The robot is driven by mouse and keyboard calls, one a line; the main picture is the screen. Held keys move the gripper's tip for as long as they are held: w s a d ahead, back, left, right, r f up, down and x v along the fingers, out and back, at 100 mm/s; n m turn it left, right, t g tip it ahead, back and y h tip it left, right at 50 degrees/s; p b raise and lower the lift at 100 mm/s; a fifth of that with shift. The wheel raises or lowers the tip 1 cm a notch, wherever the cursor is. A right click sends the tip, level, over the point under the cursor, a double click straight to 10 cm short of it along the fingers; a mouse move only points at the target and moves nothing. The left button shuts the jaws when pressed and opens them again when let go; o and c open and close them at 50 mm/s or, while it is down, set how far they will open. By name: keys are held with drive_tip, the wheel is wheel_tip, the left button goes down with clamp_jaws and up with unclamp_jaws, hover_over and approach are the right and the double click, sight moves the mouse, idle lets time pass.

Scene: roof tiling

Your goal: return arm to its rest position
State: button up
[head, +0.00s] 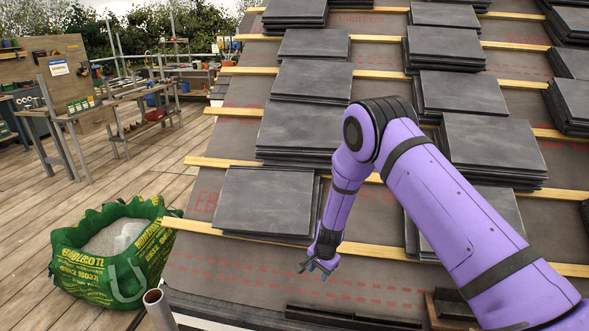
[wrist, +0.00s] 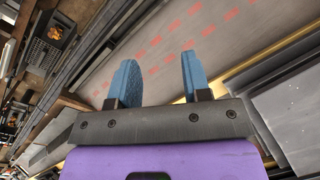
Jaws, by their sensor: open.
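My purple arm reaches in from the lower right of the head view and bends down at the elbow. My gripper (head: 318,267) hangs over the lower part of the roof, just right of the lowest left stack of slates (head: 268,200). In the wrist view my gripper (wrist: 160,80) has its two blue fingers apart, with nothing between them. Beyond the fingers lies grey underlay (wrist: 215,35) with red print. The fingers look clear of the slates.
Several stacks of dark slates (head: 490,150) rest along wooden battens (head: 215,164) on the roof. A green bulk bag (head: 110,262) stands on the plank deck at left, near a grey pole end (head: 158,308). Workbenches (head: 110,105) stand behind. Bare underlay lies along the lower roof edge.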

drive_tip(key=d+r+n+t, duration=0.1)
drive_tip(key=d+r, duration=0.1)
drive_tip(key=r, duration=1)
drive_tip(key=d+r+n, duration=0.1)
drive_tip(key=d+r, duration=0.1)
drive_tip(key=r, duration=0.9)
drive_tip(key=s+d+r+n+t, duration=0.1)
drive_tip(key=s+d+r, duration=0.25)
drive_tip(key=r, duration=0.55)
drive_tip(key=s+d+r+n, duration=0.1)
drive_tip(key=s+d+r, duration=0.25)
drive_tip(key=r, duration=0.55)
drive_tip(key=s+d+r+n+t, duration=0.1)
drive_tip(key=s+d+r, duration=0.2)
drive_tip(key=s+r, duration=0.4)
drive_tip(key=s+d+r+n, duration=0.1)
drive_tip(key=s+d+r, duration=0.35)
drive_tip(key=s, duration=0.45)
drive_tip(key=s+d+r+n, duration=0.1)
drive_tip(key=s, duration=0.6)
drive_tip(key=s+d+r+n+t+h, duration=0.1)
drive_tip(key=s+d, duration=0.1)
drive_tip(key=s, duration=0.6)
drive_tip(key=shift+s+d, duration=0.25)
drive_tip(key=shift+d, duration=0.05)
drive_tip(key=shift+r, duration=0.1)
drive_tip(key=shift+c, duration=0.3)
